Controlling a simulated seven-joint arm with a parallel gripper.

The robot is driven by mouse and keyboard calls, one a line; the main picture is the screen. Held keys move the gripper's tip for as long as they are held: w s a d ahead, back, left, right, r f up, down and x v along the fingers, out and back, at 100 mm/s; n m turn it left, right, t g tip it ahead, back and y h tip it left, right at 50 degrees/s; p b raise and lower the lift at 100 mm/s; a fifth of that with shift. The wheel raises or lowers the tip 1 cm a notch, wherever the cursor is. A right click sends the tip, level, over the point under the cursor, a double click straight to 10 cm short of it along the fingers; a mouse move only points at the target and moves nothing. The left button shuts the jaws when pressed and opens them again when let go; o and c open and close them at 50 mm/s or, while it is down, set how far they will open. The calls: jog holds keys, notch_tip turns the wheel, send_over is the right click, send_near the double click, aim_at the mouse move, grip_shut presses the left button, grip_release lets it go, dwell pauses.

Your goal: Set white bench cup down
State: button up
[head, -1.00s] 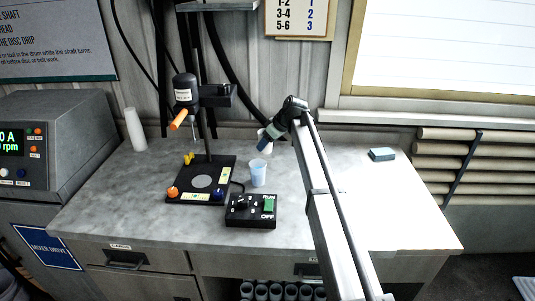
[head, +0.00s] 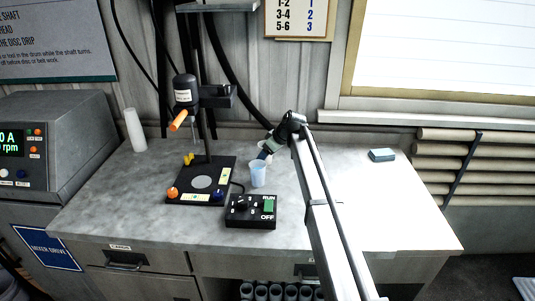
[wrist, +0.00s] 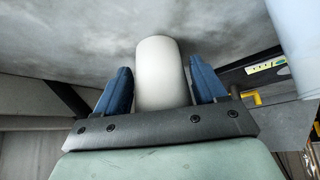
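The white bench cup (wrist: 163,75) sits between the two blue fingers of my gripper in the wrist view, with a finger close against each side. My gripper (wrist: 161,85) looks shut on it. In the head view my gripper (head: 268,151) is just behind and right of the pale blue cup, pointing down and left. Only a small white part of the bench cup (head: 264,156) shows there. I cannot tell whether its base touches the bench.
The pale blue cup (head: 258,174) stands very near my gripper, also at the wrist view's right edge (wrist: 296,40). The disperser stand base (head: 222,165) is to its left, the switch box (head: 251,212) in front. The bench (head: 400,215) is clear at right, except a blue-grey block (head: 382,155).

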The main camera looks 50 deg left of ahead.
jog(key=shift+o, duration=1.3)
jog(key=v, duration=1.2)
jog(key=shift+r, duration=0.15)
jog(key=shift+d, duration=0.1)
